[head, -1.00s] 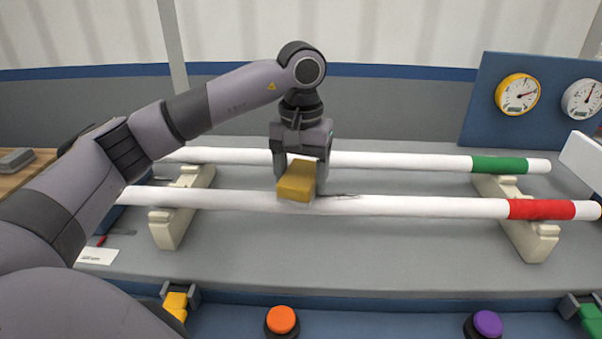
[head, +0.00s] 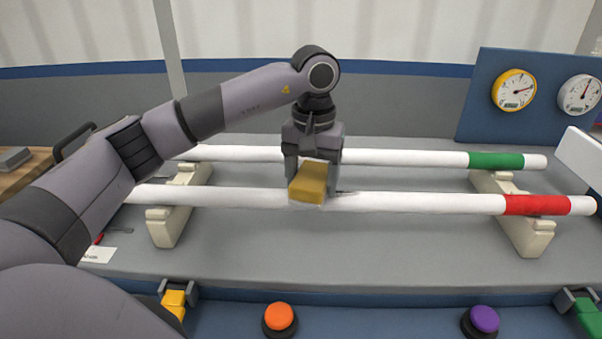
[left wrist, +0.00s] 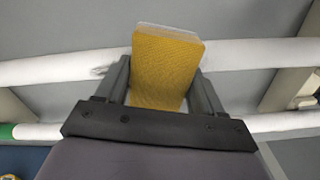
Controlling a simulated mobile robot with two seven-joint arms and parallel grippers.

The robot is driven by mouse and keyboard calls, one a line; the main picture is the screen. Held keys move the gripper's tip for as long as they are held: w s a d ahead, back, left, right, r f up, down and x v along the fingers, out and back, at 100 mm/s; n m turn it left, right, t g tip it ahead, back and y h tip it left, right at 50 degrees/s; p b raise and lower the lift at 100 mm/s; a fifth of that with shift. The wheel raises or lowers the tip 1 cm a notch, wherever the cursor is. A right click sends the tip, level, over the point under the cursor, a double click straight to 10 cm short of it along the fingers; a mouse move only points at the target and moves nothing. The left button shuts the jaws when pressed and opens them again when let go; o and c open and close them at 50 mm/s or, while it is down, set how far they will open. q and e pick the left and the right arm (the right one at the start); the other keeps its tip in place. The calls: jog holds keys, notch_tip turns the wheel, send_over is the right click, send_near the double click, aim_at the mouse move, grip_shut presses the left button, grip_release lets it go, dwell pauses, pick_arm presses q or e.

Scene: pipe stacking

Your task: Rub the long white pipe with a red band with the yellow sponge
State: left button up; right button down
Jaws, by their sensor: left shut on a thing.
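The long white pipe with a red band (head: 420,202) lies across two cream supports, nearer to me than the green-banded pipe; its red band (head: 535,205) is near the right end. My left gripper (head: 309,178) is shut on the yellow sponge (head: 309,183), which is at the red-banded pipe left of its middle and appears to touch it. In the left wrist view, the sponge (left wrist: 165,70) sits between the fingers, with the white pipe (left wrist: 60,68) passing behind it. A dark smudge (head: 350,193) shows on the pipe just right of the sponge. My right gripper is not in view.
A white pipe with a green band (head: 497,161) lies behind on the same supports (head: 525,225). Gauges (head: 514,90) stand on a blue panel at the back right. An orange button (head: 279,318) and a purple button (head: 484,320) are at the front edge.

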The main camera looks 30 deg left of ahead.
aim_at(338, 193)
pick_arm(q)
jog(key=shift+w+d+f+p, duration=0.1)
jog(key=shift+w+d+p, duration=0.2)
jog(key=shift+w+d, duration=0.65)
jog(key=shift+w+d+p, duration=0.3)
jog(key=shift+w+d, duration=0.2)
jog(key=shift+d, duration=0.95)
jog(key=shift+w+d+f+p, duration=0.1)
jog(key=shift+w+d+p, duration=0.2)
jog(key=shift+w+d, duration=0.65)
jog(key=shift+s+d+r, duration=0.2)
jog(key=shift+d, duration=0.1)
jog(key=shift+s+a+f, duration=0.1)
jog(key=shift+a, duration=0.2)
jog(key=shift+s+a, duration=0.4)
jog(key=shift+a, duration=0.25)
jog(key=shift+s+a, duration=0.4)
jog(key=shift+a, duration=0.25)
jog(key=shift+s+a+f+b, duration=0.15)
jog(key=shift+s+a, duration=0.5)
jog(key=shift+a, duration=0.4)
jog(key=shift+s+a+r+b, duration=0.1)
jog(key=shift+s+a+b, duration=0.1)
jog(key=shift+s+a, duration=0.7)
jog(key=shift+s+a+f+b, duration=0.15)
jog(key=shift+s+a, duration=0.3)
jog(key=shift+a, duration=0.75)
jog(key=shift+r, duration=0.1)
jog(key=shift+r+p, duration=2.25)
jog(key=shift+r, duration=0.85)
